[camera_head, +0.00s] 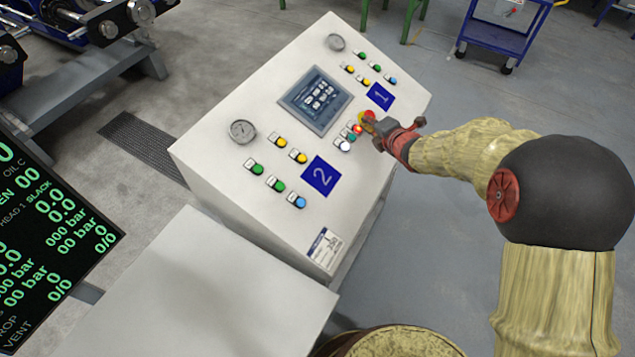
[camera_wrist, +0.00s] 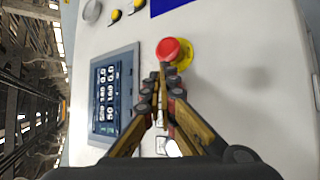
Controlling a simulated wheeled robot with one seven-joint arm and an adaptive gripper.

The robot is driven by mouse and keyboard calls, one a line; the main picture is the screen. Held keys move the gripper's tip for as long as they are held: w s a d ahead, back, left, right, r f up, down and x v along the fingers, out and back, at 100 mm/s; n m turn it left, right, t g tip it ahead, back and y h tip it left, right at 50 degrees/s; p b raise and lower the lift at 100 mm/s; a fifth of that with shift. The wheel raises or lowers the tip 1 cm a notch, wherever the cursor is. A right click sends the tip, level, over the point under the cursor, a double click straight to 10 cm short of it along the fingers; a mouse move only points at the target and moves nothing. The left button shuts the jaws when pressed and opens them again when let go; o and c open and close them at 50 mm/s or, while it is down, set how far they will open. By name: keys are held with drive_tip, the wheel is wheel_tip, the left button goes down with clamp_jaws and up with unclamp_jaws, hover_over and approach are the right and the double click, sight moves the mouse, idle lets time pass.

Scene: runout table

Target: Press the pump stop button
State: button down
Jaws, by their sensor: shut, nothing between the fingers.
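The sloped white control panel (camera_head: 225,105) carries several small coloured buttons and one red mushroom button. The red mushroom button (camera_wrist: 172,50) sits on a yellow ring in the wrist view; it shows partly behind my gripper in the head view (camera_head: 367,115). A small red button (camera_head: 357,129) and a white button (camera_head: 345,146) sit just below and left of it. The labels are too small to read, so I cannot tell which is the pump stop. My gripper (camera_wrist: 163,75) is shut and empty, its tips just below the mushroom button in the wrist view; contact cannot be told.
A touchscreen (camera_head: 315,98) is left of my gripper, with gauges (camera_head: 242,130) and blue number plates (camera_head: 321,175) around it. Yellow, green and blue buttons form rows on the panel. A dark readout screen (camera_head: 45,240) stands at the left.

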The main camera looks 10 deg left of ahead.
drive_tip(key=shift+d+r, duration=0.1)
drive_tip(key=shift+r, duration=0.15)
drive_tip(key=r+p, duration=0.1)
drive_tip(key=d+r+p, duration=0.1)
drive_tip(key=r+p, duration=0.1)
drive_tip(key=s+d+r+p, duration=0.1)
drive_tip(key=r, duration=0.1)
drive_tip(key=shift+d+r, duration=0.15)
drive_tip(key=shift+r, duration=0.05)
idle(0.4)
idle(1.1)
